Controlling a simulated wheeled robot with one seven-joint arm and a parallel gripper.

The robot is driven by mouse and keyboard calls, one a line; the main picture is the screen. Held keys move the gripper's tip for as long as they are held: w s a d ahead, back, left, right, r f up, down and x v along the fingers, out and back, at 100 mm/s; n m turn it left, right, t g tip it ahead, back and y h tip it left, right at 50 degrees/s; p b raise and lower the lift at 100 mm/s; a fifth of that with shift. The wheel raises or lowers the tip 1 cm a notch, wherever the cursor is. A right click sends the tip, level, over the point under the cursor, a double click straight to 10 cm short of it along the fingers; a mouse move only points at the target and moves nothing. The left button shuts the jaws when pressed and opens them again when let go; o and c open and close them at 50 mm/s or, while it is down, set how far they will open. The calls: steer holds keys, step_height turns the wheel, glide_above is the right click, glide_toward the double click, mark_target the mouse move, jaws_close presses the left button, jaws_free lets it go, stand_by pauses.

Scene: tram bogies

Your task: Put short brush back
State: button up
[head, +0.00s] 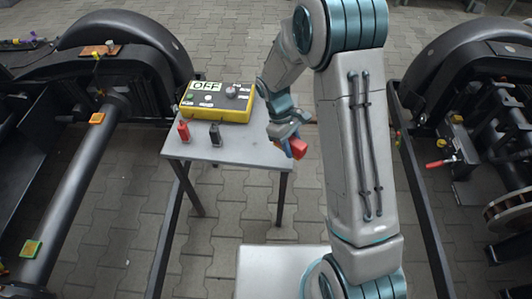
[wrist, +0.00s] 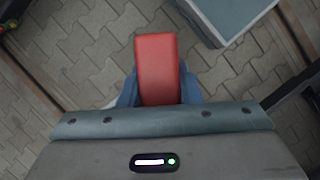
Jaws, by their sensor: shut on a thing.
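My gripper (head: 292,141) is shut on a red block (head: 299,149), held in the air just off the right edge of the small grey table (head: 231,153). In the wrist view the red block (wrist: 158,68) sticks out from between the blue fingers, with paving below it. I cannot tell for certain whether it is the short brush. On the table stand another small red piece (head: 183,132) and a dark grey piece (head: 215,135), apart from each other.
A yellow control box (head: 217,101) with an OFF sign stands at the table's back. Dark bogies flank the space: one at the left (head: 85,165), one at the right (head: 490,110) with a red-handled lever (head: 438,164). The table's front right is bare.

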steer(key=s+a+r+n+t+h+b, duration=0.1)
steer(key=s+a+r+n+t+b, duration=0.25)
steer(key=n+b, duration=0.3)
steer(key=b, duration=0.1)
glide_above(269, 144)
steer(key=shift+n+g, duration=0.35)
steer(key=shift+g, duration=0.1)
step_height(269, 144, down, 7)
steer(key=shift+r, duration=0.2)
steer(key=shift+f+b, duration=0.55)
steer(key=shift+f, duration=1.4)
steer(key=shift+f, duration=0.1)
steer(key=o, duration=1)
steer(key=shift+s, duration=0.1)
